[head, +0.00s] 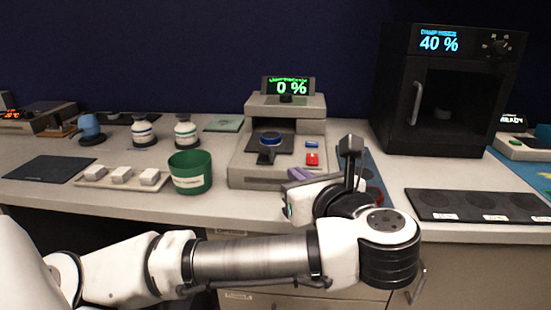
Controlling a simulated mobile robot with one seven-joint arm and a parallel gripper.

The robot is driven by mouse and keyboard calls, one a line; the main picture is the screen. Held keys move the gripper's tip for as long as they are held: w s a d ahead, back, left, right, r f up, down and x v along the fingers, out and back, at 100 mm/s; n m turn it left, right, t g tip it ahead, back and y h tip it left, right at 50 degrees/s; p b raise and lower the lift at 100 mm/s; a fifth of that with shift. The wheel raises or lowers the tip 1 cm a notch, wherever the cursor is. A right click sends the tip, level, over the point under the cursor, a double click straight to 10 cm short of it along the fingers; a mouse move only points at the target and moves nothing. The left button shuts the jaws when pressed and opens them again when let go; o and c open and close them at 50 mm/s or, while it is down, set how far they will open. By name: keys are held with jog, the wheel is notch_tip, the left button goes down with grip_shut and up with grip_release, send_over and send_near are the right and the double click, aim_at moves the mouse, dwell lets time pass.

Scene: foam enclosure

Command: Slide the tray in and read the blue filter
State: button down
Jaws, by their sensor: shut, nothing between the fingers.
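A grey instrument (287,112) stands at the middle of the bench, its small display (288,87) reading 0 % in green. A dark tray (270,150) sticks out of its front, and a round blue filter (270,139) lies on it. A blue button and a red button (312,159) are on the instrument's right front.
A green cup (190,172) and a pale tray (95,178) with white blocks stand to the left. A black chamber (445,88) reading 40 % stands back right. A dark plate (475,205) with round spots lies front right. Two white bottles stand behind the cup.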

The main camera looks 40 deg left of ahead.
aim_at(279, 134)
jog(key=p+x, duration=0.2)
jog(key=x, duration=1.1)
jog(key=shift+w+a+f+p, duration=0.1)
jog(key=shift+a+p, duration=0.15)
jog(key=shift+p, duration=0.15)
jog(key=shift+w, duration=0.1)
jog(key=w+a, duration=0.2)
jog(key=w, duration=0.2)
jog(key=w+a, duration=0.3)
jog(key=w, duration=0.1)
jog(key=w+a+p, duration=0.1)
jog(key=w+a, duration=0.2)
jog(key=w, duration=0.2)
jog(key=shift+w, duration=0.1)
jog(key=shift+r, duration=0.3)
jog(key=shift+d, duration=0.1)
